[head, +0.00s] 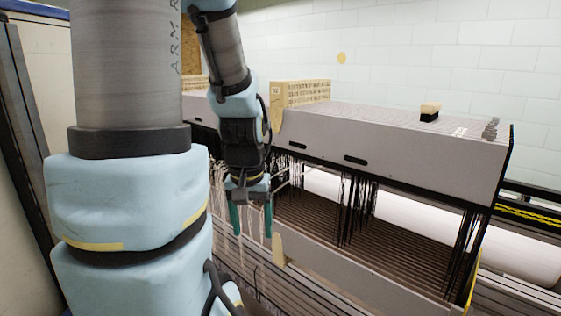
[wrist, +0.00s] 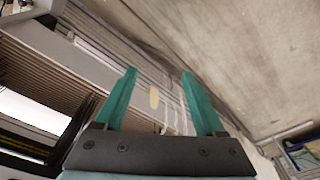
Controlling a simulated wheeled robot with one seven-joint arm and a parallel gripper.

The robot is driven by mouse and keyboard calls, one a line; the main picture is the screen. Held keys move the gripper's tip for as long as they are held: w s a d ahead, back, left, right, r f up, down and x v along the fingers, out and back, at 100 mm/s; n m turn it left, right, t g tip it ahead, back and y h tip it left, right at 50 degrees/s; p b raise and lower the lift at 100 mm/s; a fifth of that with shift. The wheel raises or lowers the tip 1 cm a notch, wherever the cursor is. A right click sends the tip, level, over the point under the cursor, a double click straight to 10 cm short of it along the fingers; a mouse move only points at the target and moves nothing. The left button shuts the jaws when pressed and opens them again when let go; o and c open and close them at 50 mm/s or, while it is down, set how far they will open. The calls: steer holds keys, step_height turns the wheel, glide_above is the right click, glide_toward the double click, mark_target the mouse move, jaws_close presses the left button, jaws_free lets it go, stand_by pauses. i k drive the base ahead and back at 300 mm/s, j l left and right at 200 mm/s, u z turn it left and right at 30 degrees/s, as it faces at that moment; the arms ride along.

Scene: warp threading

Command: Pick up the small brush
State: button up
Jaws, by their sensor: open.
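The small brush (head: 430,112) appears to be the small block with a black lower part and pale cream top. It rests on the flat grey top of the long loom housing (head: 400,150), toward its right end in the head view. My gripper (head: 252,232) hangs pointing down at the housing's left side, well left of the brush and lower than it. Its two teal fingers are apart with nothing held between them. In the wrist view the open fingers (wrist: 159,73) show above the loom and floor. I cannot make out the brush in the wrist view.
A small grey object (head: 491,128) stands on the housing's right end. Black threads (head: 358,205) hang below the housing, and pale strands hang near my gripper. A white roll (head: 520,243) lies behind. The housing top is mostly clear.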

mark_target(430, 111)
steer(key=i+j+z, duration=0.7)
steer(key=j+z, duration=0.15)
steer(key=j, duration=0.15)
